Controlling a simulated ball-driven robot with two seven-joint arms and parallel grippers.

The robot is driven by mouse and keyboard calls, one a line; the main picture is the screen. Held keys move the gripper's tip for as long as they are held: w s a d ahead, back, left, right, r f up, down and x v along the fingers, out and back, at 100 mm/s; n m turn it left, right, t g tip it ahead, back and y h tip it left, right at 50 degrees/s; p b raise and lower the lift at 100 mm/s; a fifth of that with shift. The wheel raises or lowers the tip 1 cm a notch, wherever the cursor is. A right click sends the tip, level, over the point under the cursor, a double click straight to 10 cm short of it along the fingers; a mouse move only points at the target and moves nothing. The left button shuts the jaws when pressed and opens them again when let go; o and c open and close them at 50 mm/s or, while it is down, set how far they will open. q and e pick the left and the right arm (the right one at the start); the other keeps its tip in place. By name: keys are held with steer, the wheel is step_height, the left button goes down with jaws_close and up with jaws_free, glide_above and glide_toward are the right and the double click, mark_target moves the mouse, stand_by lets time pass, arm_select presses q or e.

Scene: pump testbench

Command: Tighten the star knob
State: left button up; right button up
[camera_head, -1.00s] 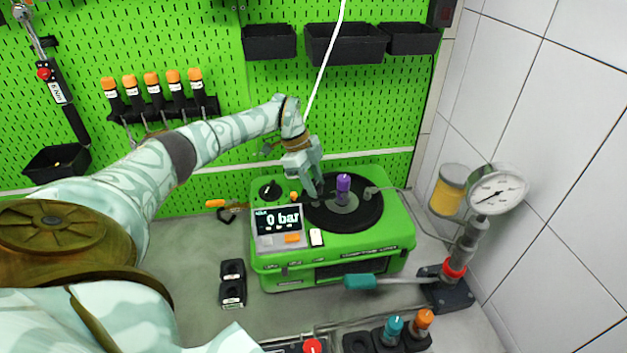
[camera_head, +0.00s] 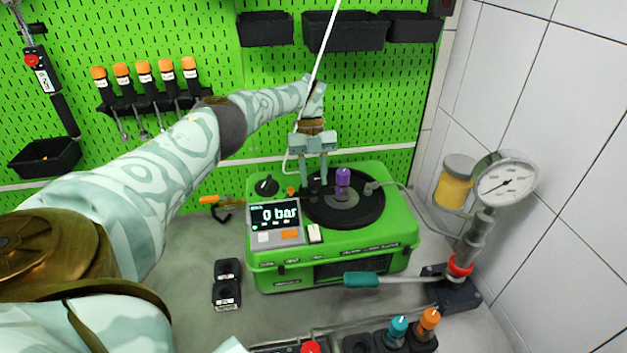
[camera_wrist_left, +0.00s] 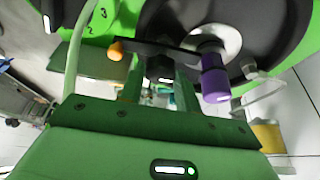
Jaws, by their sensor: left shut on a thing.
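My left gripper (camera_head: 313,180) points down over the back left of the black round plate on the green pump unit (camera_head: 330,240). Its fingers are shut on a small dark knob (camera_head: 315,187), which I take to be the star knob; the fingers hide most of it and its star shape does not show. In the left wrist view the two fingers (camera_wrist_left: 160,92) reach forward to a dark bar beside the purple post. The purple post (camera_head: 343,178) stands upright on the plate, just right of the fingers. My right gripper is not in view.
A black dial (camera_head: 266,186) and a display reading 0 bar (camera_head: 274,217) sit at the unit's left. A pressure gauge (camera_head: 504,181) stands at the right, joined by a hose. Green pegboard rises close behind.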

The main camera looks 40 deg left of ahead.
arm_select(q)
steer(key=m+b, duration=0.1)
steer(key=m, duration=0.1)
steer(key=shift+w+m+g+y, duration=0.15)
steer(key=shift+m+g+y, duration=0.25)
steer(key=shift+d+m+y+b, duration=0.1)
steer(key=shift+m+y+b, duration=0.4)
steer(key=shift+m, duration=1)
steer(key=shift+g, duration=0.3)
steer(key=o, duration=1)
